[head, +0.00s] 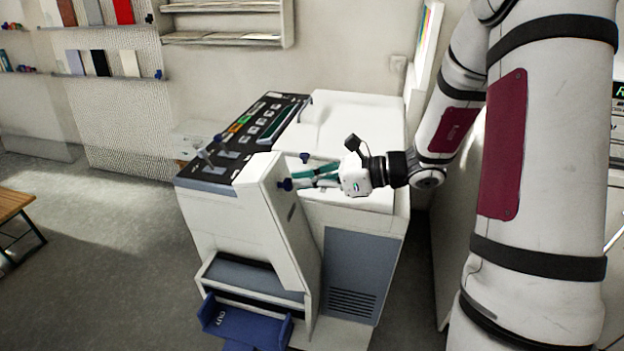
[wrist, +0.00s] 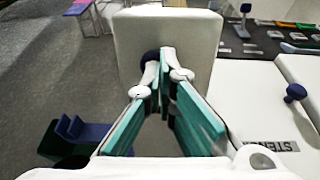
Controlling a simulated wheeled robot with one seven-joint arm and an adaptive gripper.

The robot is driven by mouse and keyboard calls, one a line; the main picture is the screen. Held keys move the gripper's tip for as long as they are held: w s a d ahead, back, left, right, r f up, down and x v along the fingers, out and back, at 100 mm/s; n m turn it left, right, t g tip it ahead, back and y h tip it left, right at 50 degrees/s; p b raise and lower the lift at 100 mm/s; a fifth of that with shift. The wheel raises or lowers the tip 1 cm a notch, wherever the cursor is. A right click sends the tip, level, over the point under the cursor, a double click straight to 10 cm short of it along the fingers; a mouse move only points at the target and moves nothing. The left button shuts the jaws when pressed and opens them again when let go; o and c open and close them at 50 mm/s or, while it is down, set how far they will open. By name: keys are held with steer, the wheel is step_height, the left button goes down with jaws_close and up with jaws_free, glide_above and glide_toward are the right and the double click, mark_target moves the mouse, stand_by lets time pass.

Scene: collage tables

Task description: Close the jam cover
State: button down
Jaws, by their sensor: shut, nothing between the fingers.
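The jam cover appears to be the white upright panel (head: 265,215) on the front of the white copier-like machine (head: 350,215). It stands out at an angle from the machine's body. A dark blue knob (head: 286,184) sits on its face. My gripper (head: 296,180) has teal fingers and is shut and empty, with its tips right by this knob. In the wrist view, the panel (wrist: 180,28) stands ahead of my gripper (wrist: 165,62). The fingertips partly hide the knob (wrist: 149,57) there. I cannot tell whether they touch it.
A black control panel (head: 250,130) with a lever tops the machine. A second blue knob (head: 304,157) stands on its white top. A blue tray (head: 245,322) juts out low at the front. Shelves line the back wall. The grey floor (head: 95,240) at left is mostly clear.

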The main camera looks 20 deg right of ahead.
steer(key=w+a+f+g+h+p, duration=0.1)
steer(key=w+a+f+g+h, duration=0.2)
steer(key=w+a, duration=0.4)
steer(key=w+a+f+g+h, duration=0.1)
steer(key=w+a+f+h, duration=0.3)
steer(key=a, duration=0.6)
steer(key=w+a+f+g+h+b, duration=0.1)
steer(key=w+a+f+b, duration=0.1)
steer(key=f, duration=0.5)
steer(key=w+a+f+g+h+b, duration=0.1)
steer(key=w+a+f+b, duration=0.2)
steer(key=f+b, duration=0.2)
steer(key=w+a+f+g+h+b, duration=0.2)
steer(key=a+f+b, duration=0.1)
steer(key=f, duration=0.6)
steer(key=shift+w+f+b, duration=0.15)
steer(key=shift+f+b, duration=0.05)
steer(key=shift+b, duration=0.3)
